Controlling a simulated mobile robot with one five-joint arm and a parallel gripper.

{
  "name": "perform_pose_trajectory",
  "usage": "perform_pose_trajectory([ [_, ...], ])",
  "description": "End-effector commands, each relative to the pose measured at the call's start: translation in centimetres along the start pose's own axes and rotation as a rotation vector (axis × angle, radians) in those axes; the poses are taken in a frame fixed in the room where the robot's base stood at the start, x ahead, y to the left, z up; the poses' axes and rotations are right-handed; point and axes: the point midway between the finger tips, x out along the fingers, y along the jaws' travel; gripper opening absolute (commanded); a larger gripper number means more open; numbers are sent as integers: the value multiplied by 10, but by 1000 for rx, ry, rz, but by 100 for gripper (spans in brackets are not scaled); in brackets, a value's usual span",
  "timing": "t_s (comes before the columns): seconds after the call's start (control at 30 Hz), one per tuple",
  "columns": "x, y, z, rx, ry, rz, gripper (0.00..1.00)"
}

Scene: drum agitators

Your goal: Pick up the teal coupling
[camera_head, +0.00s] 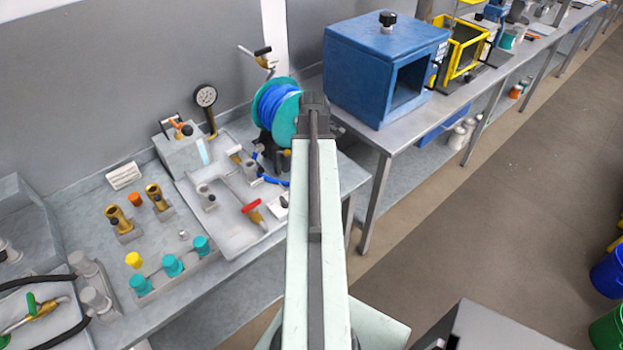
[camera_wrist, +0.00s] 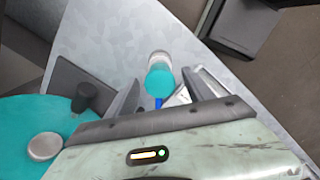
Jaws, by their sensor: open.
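In the wrist view a teal coupling (camera_wrist: 159,82) with a pale grey end stands on the light grey bench top, near its edge. My gripper (camera_wrist: 168,80) is open, its two fingers spread on either side of the line to the coupling. No contact shows, and I cannot tell the remaining distance. In the head view my arm covers that spot, and I cannot pick out this coupling or the open fingers. Several other teal-topped pieces, such as one teal fitting (camera_head: 172,266), stand in a row at the bench's front left.
A teal reel of blue hose (camera_head: 278,103) stands just left of my arm and fills the wrist view's left side. A grey tray (camera_head: 232,232) with tools lies on the bench. A blue box (camera_head: 360,70) stands on the table to the right.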

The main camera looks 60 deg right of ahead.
Motion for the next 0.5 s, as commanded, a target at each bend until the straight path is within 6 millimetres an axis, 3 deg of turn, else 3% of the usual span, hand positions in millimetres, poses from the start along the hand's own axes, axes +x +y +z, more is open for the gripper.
perform_pose_trajectory([
  [0.03, 15, 0, -1, -1, 0, 0, 61],
  [0.2, 44, 0, -2, -1, 0, 0, 61],
  [0.47, 43, 0, -2, -2, 0, 0, 61],
  [0.5, 43, 0, -2, -2, 0, 0, 55],
])
